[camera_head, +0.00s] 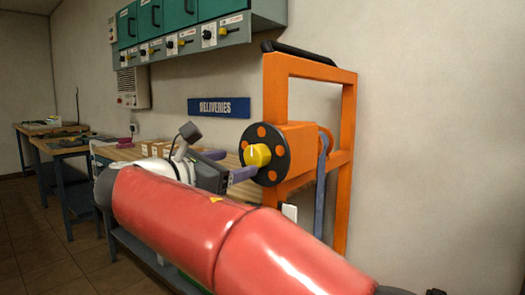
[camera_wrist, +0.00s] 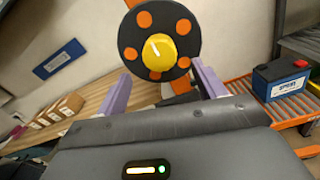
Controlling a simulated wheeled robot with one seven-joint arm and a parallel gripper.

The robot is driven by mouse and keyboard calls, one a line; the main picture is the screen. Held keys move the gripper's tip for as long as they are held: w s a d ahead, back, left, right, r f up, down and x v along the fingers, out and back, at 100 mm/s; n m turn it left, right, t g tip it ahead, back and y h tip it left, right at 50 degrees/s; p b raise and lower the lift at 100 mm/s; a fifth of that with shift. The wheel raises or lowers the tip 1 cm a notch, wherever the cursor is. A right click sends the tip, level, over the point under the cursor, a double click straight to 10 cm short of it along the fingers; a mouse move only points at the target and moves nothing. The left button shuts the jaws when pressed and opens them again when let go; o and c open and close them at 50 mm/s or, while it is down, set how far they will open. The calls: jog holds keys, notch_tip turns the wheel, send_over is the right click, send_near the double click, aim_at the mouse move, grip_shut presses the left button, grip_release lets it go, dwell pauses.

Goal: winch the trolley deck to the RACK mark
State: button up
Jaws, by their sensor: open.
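The winch is a black disc (camera_head: 277,138) with orange spots and a yellow hub (camera_head: 257,155) bearing a white line, on an orange upright frame (camera_head: 348,120). A grey-blue strap (camera_head: 320,190) hangs below it. In the wrist view the disc (camera_wrist: 128,38) and yellow hub (camera_wrist: 165,53) face me, ahead of my fingers. My gripper (camera_head: 227,164) is open and empty, its purple fingers pointing at the hub, apart from it; both fingers also show in the wrist view (camera_wrist: 163,88). An orange roller deck (camera_wrist: 245,97) is at the right there. I see no RACK mark.
A dark battery with a red top (camera_wrist: 285,80) sits on the rollers. A wooden bench (camera_wrist: 95,103) with small cardboard boxes (camera_wrist: 68,104) lies left of the winch. Green cabinets (camera_head: 180,14) and a DELIVERIES sign (camera_head: 219,107) are on the wall. My red arm hides the lower middle.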

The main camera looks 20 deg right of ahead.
aim_at(252, 158)
jog(key=x, duration=0.7)
jog(key=shift+w+d+r, duration=0.1)
jog(key=shift+w+d, duration=0.1)
jog(key=shift+d, duration=0.05)
jog(key=shift+c, duration=0.3)
jog(key=c, duration=0.9)
jog(key=shift+m, duration=0.3)
